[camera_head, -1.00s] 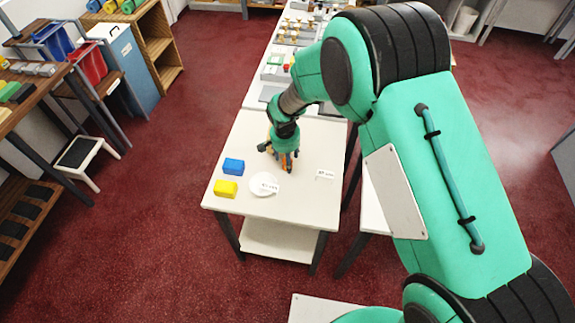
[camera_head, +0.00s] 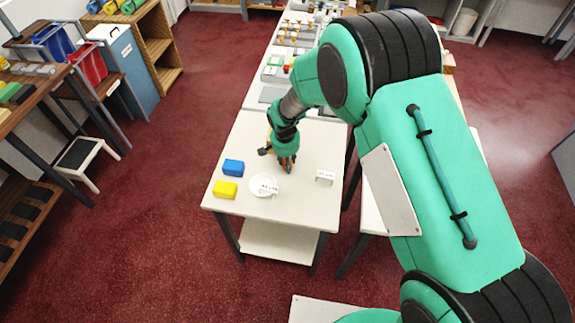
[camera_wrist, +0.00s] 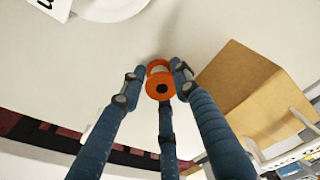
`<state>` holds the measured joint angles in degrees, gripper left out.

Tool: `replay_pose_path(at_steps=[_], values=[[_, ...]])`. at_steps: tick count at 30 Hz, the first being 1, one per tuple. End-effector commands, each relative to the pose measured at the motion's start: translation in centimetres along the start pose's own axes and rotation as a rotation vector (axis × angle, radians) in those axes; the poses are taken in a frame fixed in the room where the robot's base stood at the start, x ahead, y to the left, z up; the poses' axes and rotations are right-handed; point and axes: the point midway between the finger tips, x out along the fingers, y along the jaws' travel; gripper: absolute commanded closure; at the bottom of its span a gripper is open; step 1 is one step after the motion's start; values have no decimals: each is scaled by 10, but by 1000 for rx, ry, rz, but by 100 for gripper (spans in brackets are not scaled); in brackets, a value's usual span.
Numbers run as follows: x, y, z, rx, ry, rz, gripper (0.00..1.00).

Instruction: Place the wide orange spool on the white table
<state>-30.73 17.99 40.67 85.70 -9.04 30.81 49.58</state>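The wide orange spool (camera_wrist: 159,84) shows in the wrist view, with orange flanges, a pale middle and a dark hole in its near end. The fingertips of my gripper (camera_wrist: 158,76) are around it and appear to touch its sides. The bare tabletop also fills much of the wrist view (camera_wrist: 205,30). I cannot tell whether the spool touches the tabletop.
A blue block (camera_head: 233,167), a yellow block (camera_head: 225,189), a round white dish (camera_head: 264,185) and a small white label stand (camera_head: 325,177) are on the table. A tan block (camera_wrist: 240,85) stands close to my fingers.

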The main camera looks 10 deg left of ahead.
Motion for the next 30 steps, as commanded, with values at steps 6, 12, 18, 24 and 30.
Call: replay_pose_path(at_steps=[6,12,18,24,30], values=[[0,0,0,0,0,0,91],[-1,0,0,0,0,0,91],[-12,0,-2,0,1,-1,91],[-38,-1,-5,1,2,-2,91],[-42,20,20,-1,-1,1,91]])
